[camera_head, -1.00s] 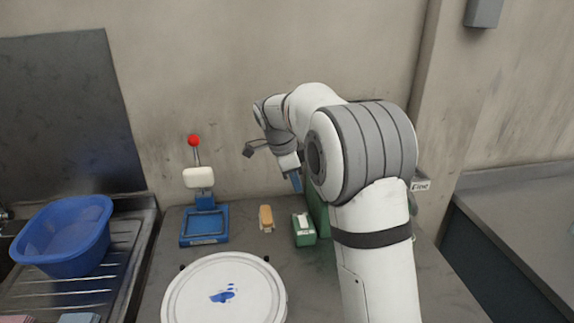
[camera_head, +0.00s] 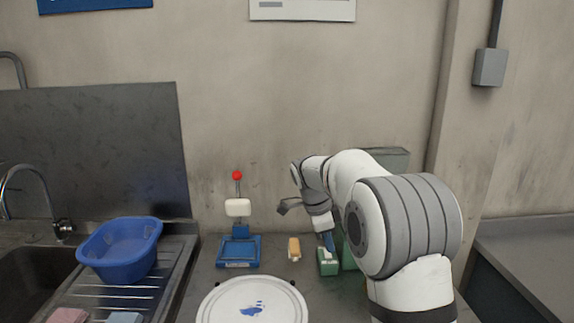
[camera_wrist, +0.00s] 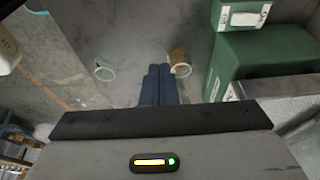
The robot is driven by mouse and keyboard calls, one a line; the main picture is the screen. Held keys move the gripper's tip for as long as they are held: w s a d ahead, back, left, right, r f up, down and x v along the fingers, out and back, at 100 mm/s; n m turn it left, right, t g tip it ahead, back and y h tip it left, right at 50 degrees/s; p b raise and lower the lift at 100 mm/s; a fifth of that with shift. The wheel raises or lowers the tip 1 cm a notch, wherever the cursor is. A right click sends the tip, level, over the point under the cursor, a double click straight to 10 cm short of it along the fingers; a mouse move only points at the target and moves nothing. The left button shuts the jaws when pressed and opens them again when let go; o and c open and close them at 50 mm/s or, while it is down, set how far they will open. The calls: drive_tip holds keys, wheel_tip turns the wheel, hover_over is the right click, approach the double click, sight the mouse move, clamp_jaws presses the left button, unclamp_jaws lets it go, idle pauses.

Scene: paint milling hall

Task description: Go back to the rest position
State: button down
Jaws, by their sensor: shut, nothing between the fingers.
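My gripper (camera_head: 328,242) hangs fingers-down at the right side of the bench in the head view. It appears just above a small green box with a white top (camera_head: 328,262); whether they touch I cannot tell. In the wrist view its two blue fingers (camera_wrist: 159,85) are together with nothing between them. My white and grey arm hides part of the bench and of a larger green box (camera_head: 348,257) behind it.
A tan brush-like piece (camera_head: 294,249) and a blue stand (camera_head: 239,252) with a red knob (camera_head: 237,175) are left of my gripper. A round white lid (camera_head: 225,306) with blue paint lies in front. A blue basin (camera_head: 122,250) sits on the drainer. A wall rises behind.

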drive_tip(key=s+d+r+n+t+y, duration=0.15)
drive_tip(key=s+n, duration=0.35)
drive_tip(key=s, duration=0.5)
drive_tip(key=s+d+r+n+y, duration=0.1)
drive_tip(key=s+d+r+n, duration=0.3)
drive_tip(key=s, duration=0.6)
drive_tip(key=s+a+f+n+t, duration=0.1)
drive_tip(key=s+f+n, duration=0.5)
drive_tip(key=s, duration=0.6)
drive_tip(key=shift+s+n+y, duration=0.35)
drive_tip(key=shift+n+y, duration=0.1)
drive_tip(key=shift+n, duration=0.85)
drive_tip(key=shift+a, duration=0.1)
